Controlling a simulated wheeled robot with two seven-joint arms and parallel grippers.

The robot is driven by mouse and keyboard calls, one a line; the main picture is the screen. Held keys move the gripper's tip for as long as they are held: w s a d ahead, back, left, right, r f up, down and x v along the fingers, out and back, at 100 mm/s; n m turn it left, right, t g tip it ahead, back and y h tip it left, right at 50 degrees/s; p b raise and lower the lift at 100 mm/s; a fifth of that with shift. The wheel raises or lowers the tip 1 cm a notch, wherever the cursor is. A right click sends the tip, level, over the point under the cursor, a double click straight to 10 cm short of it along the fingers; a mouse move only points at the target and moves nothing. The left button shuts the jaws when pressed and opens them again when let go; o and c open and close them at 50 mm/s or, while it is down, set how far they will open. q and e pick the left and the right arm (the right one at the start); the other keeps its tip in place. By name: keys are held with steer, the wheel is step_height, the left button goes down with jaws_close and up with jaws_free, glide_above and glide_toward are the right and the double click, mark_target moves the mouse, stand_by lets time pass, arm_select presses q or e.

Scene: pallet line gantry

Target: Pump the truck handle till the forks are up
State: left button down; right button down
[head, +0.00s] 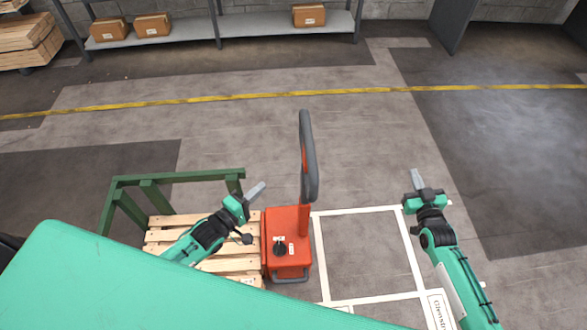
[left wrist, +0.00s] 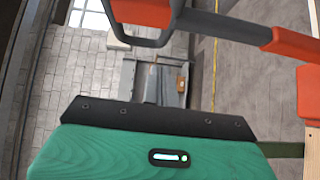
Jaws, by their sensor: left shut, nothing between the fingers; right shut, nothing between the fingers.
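The pallet truck (head: 287,243) has an orange-red body and stands at the lower middle of the head view. Its handle (head: 304,135), a dark grey loop on an orange shaft, stands roughly upright. The loop handle (left wrist: 158,38) also crosses the top of the left wrist view, beyond the gripper. My left gripper (head: 257,188) is shut and empty, left of the handle and apart from it. My right gripper (head: 416,180) is shut and empty, well to the right of the truck. The forks are not visible, so their height cannot be told.
A wooden pallet (head: 161,237) with a green frame (head: 178,177) lies left of the truck. White lines (head: 365,211) mark the floor at its right. A shelf (head: 250,23) with boxes stands far behind a yellow line (head: 250,96). The floor between is clear.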

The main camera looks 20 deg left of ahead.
mark_target(304, 167)
arm_select(q)
steer(key=s+d+x, duration=0.1)
steer(key=d+x, duration=0.1)
steer(key=x, duration=1.1)
steer(key=shift+d+r, duration=0.25)
steer(key=shift+d, duration=0.05)
steer(key=shift+s, duration=0.15)
steer(key=shift+w+d+r, duration=0.1)
steer(key=shift+w+d, duration=0.2)
steer(key=shift+d, duration=0.45)
steer(key=shift+w+d, duration=0.25)
steer(key=shift+d, duration=0.55)
